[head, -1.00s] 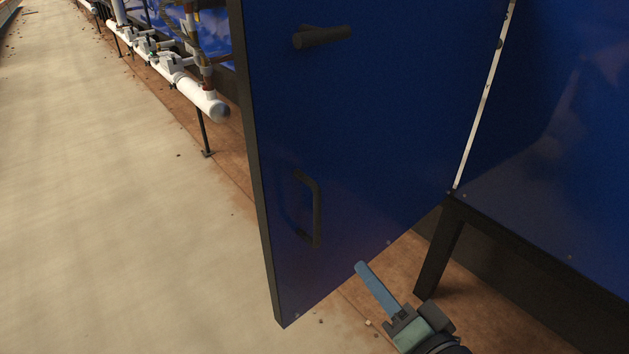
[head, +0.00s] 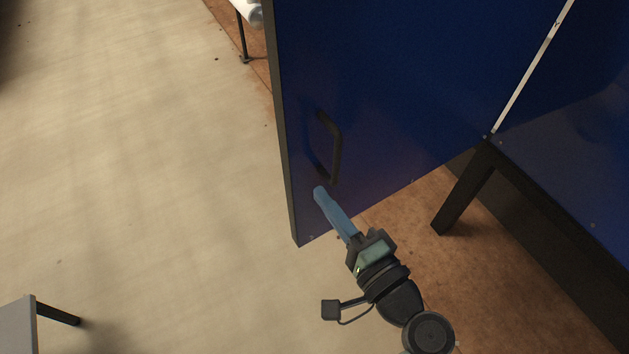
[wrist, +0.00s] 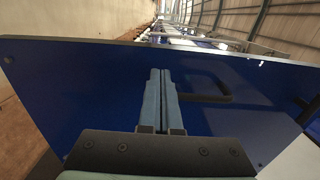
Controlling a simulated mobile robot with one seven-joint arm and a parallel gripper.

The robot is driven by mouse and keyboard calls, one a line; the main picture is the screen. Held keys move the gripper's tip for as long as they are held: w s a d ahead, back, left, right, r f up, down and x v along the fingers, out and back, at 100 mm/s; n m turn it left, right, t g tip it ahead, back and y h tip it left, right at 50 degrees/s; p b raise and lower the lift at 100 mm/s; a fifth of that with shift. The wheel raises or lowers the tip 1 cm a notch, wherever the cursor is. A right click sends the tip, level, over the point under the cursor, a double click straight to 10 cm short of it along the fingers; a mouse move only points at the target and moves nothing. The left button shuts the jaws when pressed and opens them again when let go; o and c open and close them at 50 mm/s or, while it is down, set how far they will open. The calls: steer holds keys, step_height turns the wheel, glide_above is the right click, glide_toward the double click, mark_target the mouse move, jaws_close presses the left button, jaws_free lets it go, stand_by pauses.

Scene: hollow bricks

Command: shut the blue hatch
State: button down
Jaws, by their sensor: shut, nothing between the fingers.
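The blue hatch (head: 385,75) stands open, swung out from the blue cabinet on its right. A dark bar handle (head: 335,150) is on its face near the outer lower edge. My gripper (head: 319,192) is shut and empty, its fingers together, just below the handle in the head view. In the wrist view the hatch (wrist: 85,85) fills much of the picture, and the shut fingers (wrist: 160,75) point towards it, left of the handle (wrist: 208,98). I cannot tell whether the fingertips touch the hatch.
The blue cabinet (head: 590,150) stands at right on a dark leg (head: 462,200). A grey-topped table (head: 18,325) is at the lower left. White pipe (head: 250,12) shows at the top. The pale floor (head: 150,170) at left is clear.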

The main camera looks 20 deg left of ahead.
mark_target(304, 173)
steer(key=shift+x, duration=1.85)
steer(key=shift+w, duration=0.1)
